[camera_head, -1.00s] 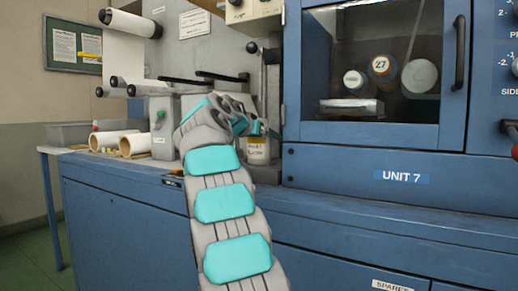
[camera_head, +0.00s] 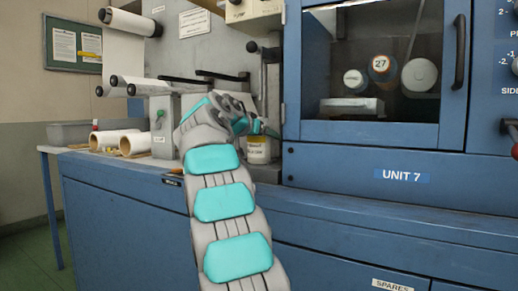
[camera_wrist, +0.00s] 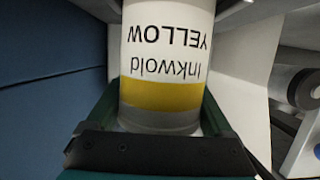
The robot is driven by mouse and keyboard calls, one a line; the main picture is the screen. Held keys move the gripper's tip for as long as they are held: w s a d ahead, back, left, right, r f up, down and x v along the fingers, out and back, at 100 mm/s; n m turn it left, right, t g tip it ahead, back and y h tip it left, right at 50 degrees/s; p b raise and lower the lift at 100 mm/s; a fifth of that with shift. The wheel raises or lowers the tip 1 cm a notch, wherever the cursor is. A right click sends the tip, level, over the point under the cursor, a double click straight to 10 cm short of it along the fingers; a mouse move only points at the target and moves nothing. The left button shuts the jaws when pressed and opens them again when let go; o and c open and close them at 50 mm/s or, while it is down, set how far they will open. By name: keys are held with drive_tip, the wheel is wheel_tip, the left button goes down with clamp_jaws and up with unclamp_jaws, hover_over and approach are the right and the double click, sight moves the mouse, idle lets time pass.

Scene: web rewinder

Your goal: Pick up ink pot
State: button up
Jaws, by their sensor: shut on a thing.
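The ink pot (camera_wrist: 165,60) fills the middle of the wrist view. It is a white pot with a yellow band, and its label reads "Inkwold YELLOW", upside down in this view. My gripper (camera_wrist: 160,125) is shut on it, with a dark green finger along each side. In the head view the ink pot (camera_head: 258,150) shows just past the end of my arm, over the blue cabinet top, in front of the grey machine. My gripper (camera_head: 258,130) is partly hidden there by my wrist. I cannot tell whether the pot touches the surface under it.
White paper rolls (camera_head: 133,144) and a grey tray (camera_head: 70,133) lie on the cabinet top to the left. The blue UNIT 7 cabinet (camera_head: 360,165) with its window stands close on the right. A lever (camera_head: 264,75) rises behind the pot.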

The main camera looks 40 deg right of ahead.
drive_tip(key=shift+r, duration=0.15)
drive_tip(key=shift+a+r+p, duration=0.1)
drive_tip(key=shift+r+p, duration=0.85)
drive_tip(key=shift+r, duration=0.7)
